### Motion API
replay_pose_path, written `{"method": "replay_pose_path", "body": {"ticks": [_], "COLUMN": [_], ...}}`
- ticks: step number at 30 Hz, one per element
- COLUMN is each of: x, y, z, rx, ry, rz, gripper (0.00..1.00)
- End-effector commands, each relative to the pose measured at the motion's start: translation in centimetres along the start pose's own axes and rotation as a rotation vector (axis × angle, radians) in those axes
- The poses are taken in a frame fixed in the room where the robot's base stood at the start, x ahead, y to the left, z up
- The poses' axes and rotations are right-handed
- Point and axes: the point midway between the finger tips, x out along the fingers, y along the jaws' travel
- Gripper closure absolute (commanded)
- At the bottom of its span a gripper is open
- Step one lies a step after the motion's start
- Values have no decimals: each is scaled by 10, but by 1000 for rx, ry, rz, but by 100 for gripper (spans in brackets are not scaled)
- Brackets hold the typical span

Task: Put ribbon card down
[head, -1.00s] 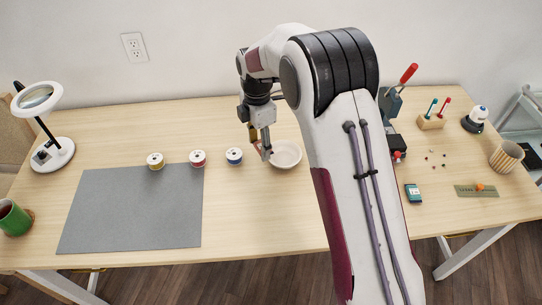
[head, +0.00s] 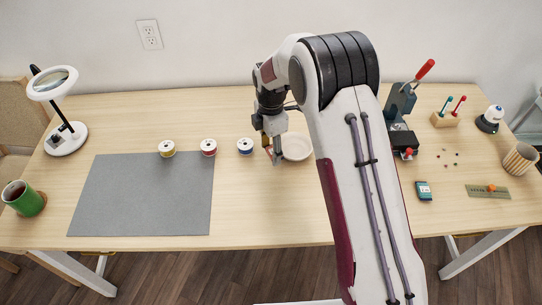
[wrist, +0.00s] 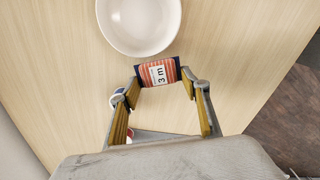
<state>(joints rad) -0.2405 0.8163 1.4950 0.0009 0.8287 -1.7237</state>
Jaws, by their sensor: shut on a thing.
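The ribbon card (wrist: 158,73) is a small dark-edged card with orange-red ribbon and a white "3 m" label in the wrist view. My gripper (wrist: 163,79) is shut on it, one fingertip at each side. In the head view my gripper (head: 273,156) points down just left of the cream bowl (head: 297,148), near the table. The card shows there only as a small reddish bit at the fingertips. I cannot tell whether it touches the tabletop.
The bowl (wrist: 140,22) is just beyond the card in the wrist view. A grey mat (head: 140,195) lies further left. The table (head: 265,215) in front of my gripper is clear.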

Motion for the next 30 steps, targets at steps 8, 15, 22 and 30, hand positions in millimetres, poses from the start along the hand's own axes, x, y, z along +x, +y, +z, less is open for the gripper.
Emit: {"method": "replay_pose_path", "body": {"ticks": [8,15,22,30], "x": [2,25,37,37], "y": [0,0,0,0], "z": [0,0,0,0], "rx": [0,0,0,0], "ry": [0,0,0,0], "rz": [0,-2,0,1], "gripper": [66,66,66,66]}}
